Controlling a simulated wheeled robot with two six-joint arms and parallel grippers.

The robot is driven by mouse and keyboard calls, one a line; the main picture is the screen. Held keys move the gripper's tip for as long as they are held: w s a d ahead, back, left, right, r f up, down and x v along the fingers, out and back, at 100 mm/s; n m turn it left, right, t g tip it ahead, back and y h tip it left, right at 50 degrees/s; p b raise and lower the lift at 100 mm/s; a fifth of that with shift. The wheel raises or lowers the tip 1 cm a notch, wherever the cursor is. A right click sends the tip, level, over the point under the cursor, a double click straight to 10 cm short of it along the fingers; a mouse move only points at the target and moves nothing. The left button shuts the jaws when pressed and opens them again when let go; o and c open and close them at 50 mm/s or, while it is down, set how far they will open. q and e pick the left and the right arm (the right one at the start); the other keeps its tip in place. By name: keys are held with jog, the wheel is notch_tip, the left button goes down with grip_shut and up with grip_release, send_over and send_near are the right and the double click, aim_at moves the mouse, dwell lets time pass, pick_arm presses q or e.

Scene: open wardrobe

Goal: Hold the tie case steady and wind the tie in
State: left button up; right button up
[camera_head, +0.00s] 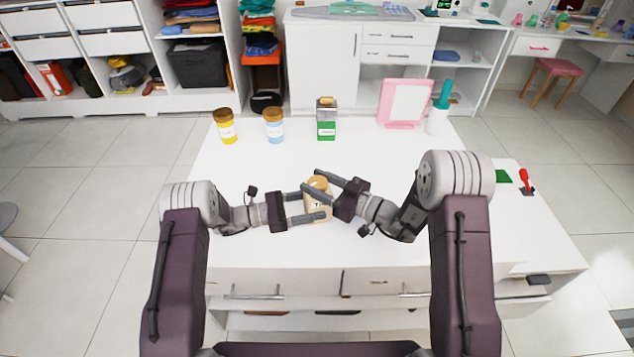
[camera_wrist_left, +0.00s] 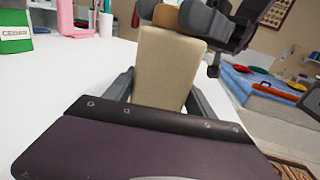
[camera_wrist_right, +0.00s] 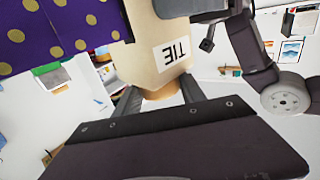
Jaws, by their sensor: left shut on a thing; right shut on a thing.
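The tie case (camera_head: 317,205) is a beige box with a white TIE label and an orange-brown knob (camera_wrist_right: 160,97) on top. It stands on the white table between my grippers. My left gripper (camera_head: 311,205) is shut on the case body, which fills the left wrist view (camera_wrist_left: 168,72). My right gripper (camera_head: 313,183) is shut on the knob, above the left one. The tie (camera_wrist_right: 62,32), purple with yellow dots, shows beside the case in the right wrist view. I cannot make it out in the head view, and its join with the case is unclear.
On the white table (camera_head: 240,170), a yellow jar (camera_head: 227,130), a blue-labelled jar (camera_head: 275,128), a green-labelled box (camera_head: 326,128), a pink frame (camera_head: 403,104) and a teal-topped bottle (camera_head: 438,112) stand along the back. The table between them and my grippers is clear.

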aim_at(317, 181)
jog(key=shift+s+m+t+h, duration=0.1)
jog(key=shift+m+t+h, duration=0.4)
jog(key=shift+t, duration=0.2)
jog(key=o, duration=1.4)
jog(key=shift+c, duration=0.2)
notch_tip(317, 181, up, 10)
